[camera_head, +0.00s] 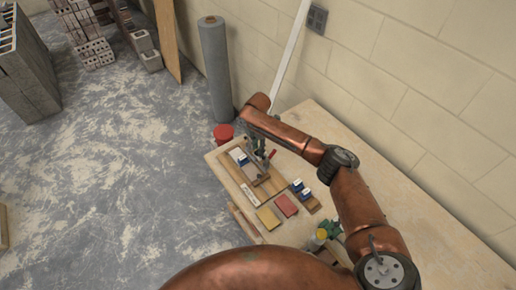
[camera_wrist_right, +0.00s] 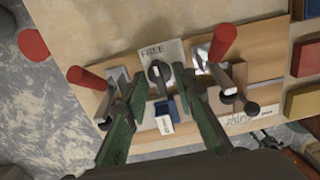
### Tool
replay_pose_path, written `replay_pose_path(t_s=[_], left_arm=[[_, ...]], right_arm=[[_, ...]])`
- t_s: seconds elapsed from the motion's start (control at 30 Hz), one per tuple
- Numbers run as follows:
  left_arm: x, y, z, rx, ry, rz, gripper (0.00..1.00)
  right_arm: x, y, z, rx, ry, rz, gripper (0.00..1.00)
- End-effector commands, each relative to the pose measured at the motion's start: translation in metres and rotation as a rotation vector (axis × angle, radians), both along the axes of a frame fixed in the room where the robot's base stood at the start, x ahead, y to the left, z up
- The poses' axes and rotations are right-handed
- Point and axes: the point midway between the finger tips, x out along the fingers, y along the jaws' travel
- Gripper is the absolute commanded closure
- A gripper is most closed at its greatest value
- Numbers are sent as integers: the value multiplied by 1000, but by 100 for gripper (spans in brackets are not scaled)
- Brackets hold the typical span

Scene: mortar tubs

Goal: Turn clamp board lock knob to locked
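The clamp board (camera_head: 233,172), a wooden panel, lies on the bench. In the right wrist view, its lock knob (camera_wrist_right: 159,73) is dark with a pale bar, beside a pale plate reading "FREE" (camera_wrist_right: 161,53). My right gripper (camera_wrist_right: 158,80) has green fingers parted on either side of the knob; I cannot tell whether they touch it. In the head view this gripper (camera_head: 262,158) is low over the board and partly hides it. Two red-handled clamps (camera_wrist_right: 222,43) flank the knob. A blue and white block (camera_wrist_right: 165,115) sits between the fingers. My left gripper is not in view.
A yellow block (camera_head: 268,218) and a red block (camera_head: 286,205) lie beside the board, near blue and white pieces (camera_head: 300,189). A green and yellow item (camera_head: 328,232) stands nearer. The wall (camera_head: 400,65) runs behind. The bench's right part (camera_head: 425,235) is clear.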

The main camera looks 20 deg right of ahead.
Motion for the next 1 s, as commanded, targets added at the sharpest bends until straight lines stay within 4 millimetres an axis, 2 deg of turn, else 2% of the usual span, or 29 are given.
replay_pose_path(t_s=[0.1,0.2,0.37,0.57,1.0], left_arm=[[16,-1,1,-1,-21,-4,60],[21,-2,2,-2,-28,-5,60],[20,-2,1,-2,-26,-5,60],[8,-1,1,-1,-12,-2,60],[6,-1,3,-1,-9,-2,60]], right_arm=[[0,1,0,0,0,2,75],[0,1,0,0,0,2,75],[0,1,0,0,0,2,86],[0,1,0,0,0,2,100],[0,1,0,0,1,-9,100]])
